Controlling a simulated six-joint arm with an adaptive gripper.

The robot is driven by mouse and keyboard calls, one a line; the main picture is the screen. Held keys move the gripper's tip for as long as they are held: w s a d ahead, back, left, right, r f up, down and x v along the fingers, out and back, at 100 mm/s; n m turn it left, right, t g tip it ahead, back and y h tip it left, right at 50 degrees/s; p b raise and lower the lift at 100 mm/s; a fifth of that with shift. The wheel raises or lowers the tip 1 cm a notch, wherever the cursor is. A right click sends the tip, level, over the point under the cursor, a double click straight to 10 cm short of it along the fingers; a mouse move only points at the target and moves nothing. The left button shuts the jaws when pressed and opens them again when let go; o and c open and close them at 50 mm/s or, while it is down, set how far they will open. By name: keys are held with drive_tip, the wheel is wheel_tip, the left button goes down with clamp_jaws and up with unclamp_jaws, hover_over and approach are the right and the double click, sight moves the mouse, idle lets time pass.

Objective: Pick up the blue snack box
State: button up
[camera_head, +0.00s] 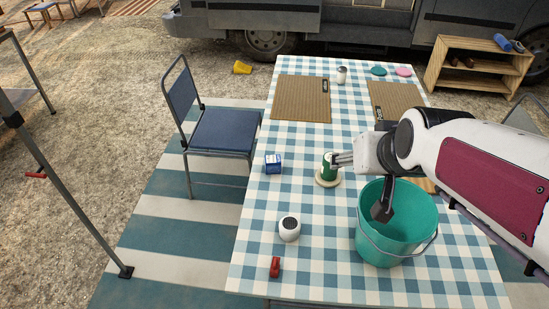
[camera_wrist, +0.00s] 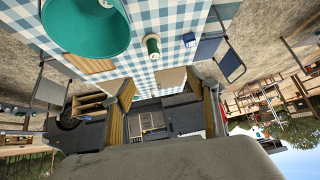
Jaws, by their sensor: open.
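The blue snack box (camera_head: 273,163) is small and blue with a white part, and stands on the checkered table (camera_head: 262,205) near its left edge. In the wrist view the box (camera_wrist: 189,39) is at the upper middle, right of a green can (camera_wrist: 152,46). My gripper (camera_head: 359,187) is open and empty, its fingers spread apart. It is right of the box and well apart from it, above the table by the teal bucket (camera_head: 400,262). One fingertip appears close to the green can (camera_head: 327,171) in the head view; contact cannot be told.
The can stands on a round pale coaster. A white round-topped shaker (camera_head: 289,228) and a red item (camera_head: 275,267) are in front of the box. A blue chair (camera_head: 222,134) is at the left. A brown mat (camera_head: 301,98) lies behind. Table around the box is clear.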

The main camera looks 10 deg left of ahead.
drive_tip(key=w+a+f+t, duration=0.1)
drive_tip(key=w+a+f, duration=0.15)
drive_tip(key=w, duration=0.35)
drive_tip(key=w+a+f, duration=0.2)
drive_tip(key=w+a, duration=0.1)
drive_tip(key=w, duration=0.3)
drive_tip(key=t+y, duration=0.1)
drive_tip(key=t, duration=0.2)
hover_over(272, 161)
drive_tip(key=s+d, duration=0.5)
drive_tip(key=s, duration=0.1)
wheel_tip(272, 161, down, 17)
drive_tip(key=shift+n+t, duration=0.6)
drive_tip(key=shift+t, duration=0.3)
drive_tip(key=a+f, duration=0.1)
drive_tip(key=f, duration=0.2)
drive_tip(key=a+f, duration=0.1)
drive_tip(key=f, duration=0.3)
drive_tip(key=w+a+f, duration=0.1)
drive_tip(key=a+f, duration=0.1)
drive_tip(key=f, duration=0.1)
drive_tip(key=shift+f, duration=0.3)
drive_tip(key=shift+x, duration=1.35)
drive_tip(key=shift+f, duration=0.1)
